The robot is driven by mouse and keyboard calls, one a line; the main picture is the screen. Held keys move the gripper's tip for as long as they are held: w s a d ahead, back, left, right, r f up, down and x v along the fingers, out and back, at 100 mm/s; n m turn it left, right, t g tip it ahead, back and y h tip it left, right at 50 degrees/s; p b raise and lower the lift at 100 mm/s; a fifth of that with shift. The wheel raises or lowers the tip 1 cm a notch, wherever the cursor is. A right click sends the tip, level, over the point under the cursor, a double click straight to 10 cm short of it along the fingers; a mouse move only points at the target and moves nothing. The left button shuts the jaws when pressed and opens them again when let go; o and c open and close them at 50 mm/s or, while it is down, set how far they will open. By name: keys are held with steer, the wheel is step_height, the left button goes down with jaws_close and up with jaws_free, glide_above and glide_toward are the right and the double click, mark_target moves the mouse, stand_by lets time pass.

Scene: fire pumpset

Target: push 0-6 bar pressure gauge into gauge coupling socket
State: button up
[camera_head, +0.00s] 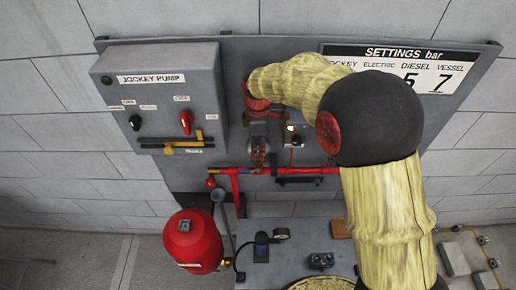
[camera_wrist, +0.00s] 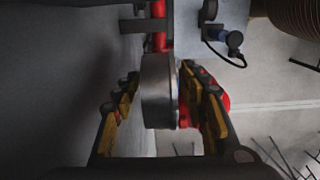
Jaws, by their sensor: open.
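A round gauge (camera_wrist: 158,92), seen nearly edge-on, is between the fingers of my gripper (camera_wrist: 160,84) in the wrist view. The fingers, with yellow pads, stand open on either side of it. The right finger is close to the gauge and a gap shows at the left. In the head view my gripper (camera_head: 260,143) points down in front of the panel, just above the red pipe (camera_head: 285,171), with the round gauge at its tips. The gauge's dial markings cannot be read. The coupling socket cannot be made out, and whether the gauge touches it is unclear.
A grey jockey pump box (camera_head: 160,95) with a yellow-black handle (camera_head: 170,143) stands left of my gripper. A red vessel (camera_head: 193,240) is below left. A small dark dial (camera_head: 281,234) stands above the grey base (camera_head: 265,266). A settings sign (camera_head: 400,68) is upper right.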

step_height(320, 180, up, 12)
steer(key=shift+f, duration=0.1)
stand_by(0.4)
